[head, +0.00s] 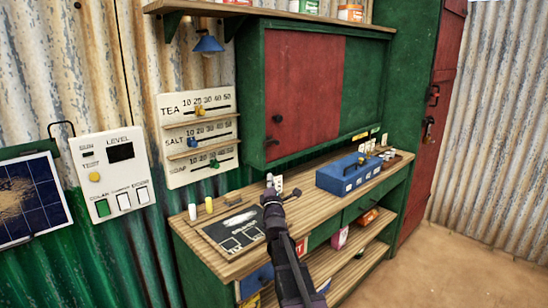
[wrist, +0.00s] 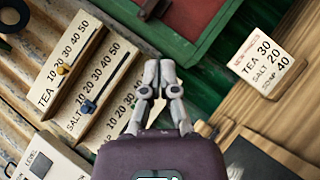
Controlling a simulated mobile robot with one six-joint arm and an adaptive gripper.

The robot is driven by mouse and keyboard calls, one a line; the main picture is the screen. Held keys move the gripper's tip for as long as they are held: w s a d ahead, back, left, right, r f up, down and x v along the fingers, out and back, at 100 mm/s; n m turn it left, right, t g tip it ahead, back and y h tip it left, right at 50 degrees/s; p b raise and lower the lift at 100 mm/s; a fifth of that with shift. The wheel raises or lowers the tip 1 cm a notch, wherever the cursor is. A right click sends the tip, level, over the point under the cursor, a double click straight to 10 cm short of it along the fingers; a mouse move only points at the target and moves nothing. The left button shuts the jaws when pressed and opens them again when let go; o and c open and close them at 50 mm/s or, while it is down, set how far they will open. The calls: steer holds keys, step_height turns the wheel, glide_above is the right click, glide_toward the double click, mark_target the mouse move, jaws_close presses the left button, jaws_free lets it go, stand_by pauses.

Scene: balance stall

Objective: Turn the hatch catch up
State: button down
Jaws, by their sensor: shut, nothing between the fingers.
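The hatch is a red panel (head: 312,85) in a green frame, and it looks closed. A small dark catch (head: 272,141) sits at its lower left corner, below a round black knob (head: 277,118). The catch appears to lie roughly sideways, but it is small. In the wrist view a dark fitting, which looks like the catch (wrist: 147,9), shows at the top edge, partly cut off. My gripper (wrist: 160,68) is shut and empty. It is below the hatch and apart from the catch; in the head view my gripper (head: 269,180) is over the counter.
A slider board (head: 200,148) marked tea, salt and soap hangs left of the hatch. A price card (wrist: 263,60) stands near my gripper. The counter (head: 225,263) holds a dark slate (head: 232,228) and a blue box (head: 349,174). A shelf (head: 225,9) is above.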

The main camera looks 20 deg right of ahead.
steer(key=shift+w+r, duration=0.1)
steer(key=shift+w, duration=0.05)
steer(key=p, duration=0.4)
glide_toward(273, 143)
steer(key=w+a, duration=0.1)
steer(key=w, duration=0.2)
steer(key=shift+w+d+r+p, duration=0.4)
steer(key=shift+d+r+p, duration=0.25)
steer(key=shift+d+p, duration=0.1)
steer(key=shift+w+d+r+p, duration=0.45)
steer(key=shift+d+r+p, duration=0.2)
steer(key=shift+d, duration=0.05)
steer(key=shift+w+a, duration=0.1)
steer(key=shift+a, duration=0.15)
steer(key=shift+n, duration=0.3)
